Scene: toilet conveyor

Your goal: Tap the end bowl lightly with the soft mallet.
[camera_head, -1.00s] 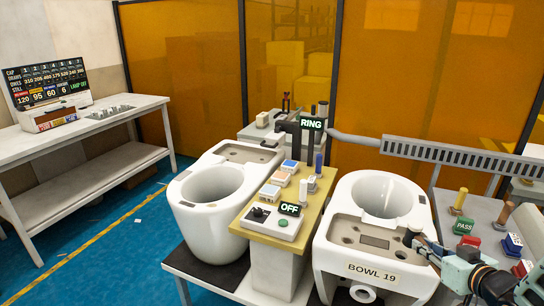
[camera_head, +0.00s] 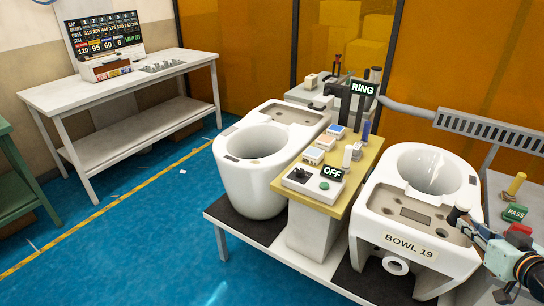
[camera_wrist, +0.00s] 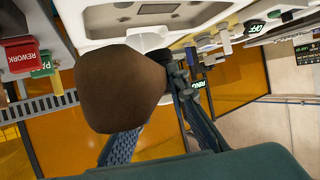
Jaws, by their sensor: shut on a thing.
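The end bowl (camera_head: 395,222), a white toilet bowl labelled BOWL 19, stands at the right of the head view with its flat deck toward me. My gripper (camera_head: 474,233) is at the deck's right corner, shut on the soft mallet. The mallet's dark head (camera_head: 457,215) shows over that corner; I cannot tell whether it touches the bowl. In the wrist view a large brown rounded part of the mallet (camera_wrist: 122,88) lies close to the camera and hides much of my gripper (camera_wrist: 165,108). White ceramic shows beyond it.
A second white bowl (camera_head: 232,180) stands to the left. PASS (camera_head: 515,213) and REWORK (camera_wrist: 20,56) blocks stand at right. Blue floor is open at left.

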